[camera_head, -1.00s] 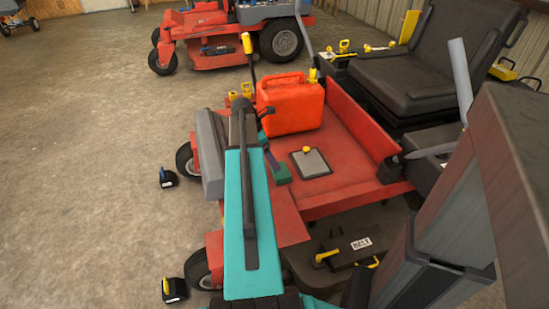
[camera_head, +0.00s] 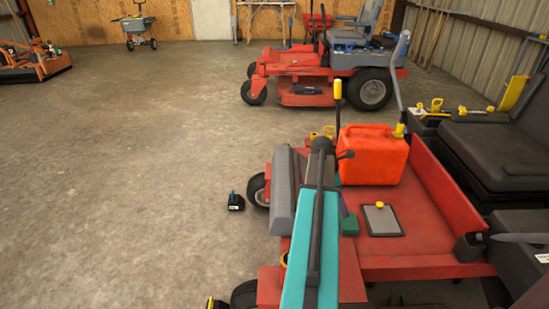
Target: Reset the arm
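My arm shows as a teal link (camera_head: 310,245) with a dark bar along it. It rises from the bottom edge to a dark joint (camera_head: 322,146) over the red mower deck (camera_head: 425,240). My gripper cannot be made out; whatever lies beyond the joint is hidden. A small dark piece (camera_head: 346,154) sits between the joint and the red fuel can (camera_head: 376,160); I cannot tell what it belongs to. The fuel can stands upright on the deck, just right of the joint.
A flat grey plate (camera_head: 383,221) and a green-ended tool (camera_head: 349,225) lie on the deck. The seat (camera_head: 500,150) is at right. A second red mower (camera_head: 300,75) stands behind. A small black item (camera_head: 236,202) lies on the otherwise open concrete floor at left.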

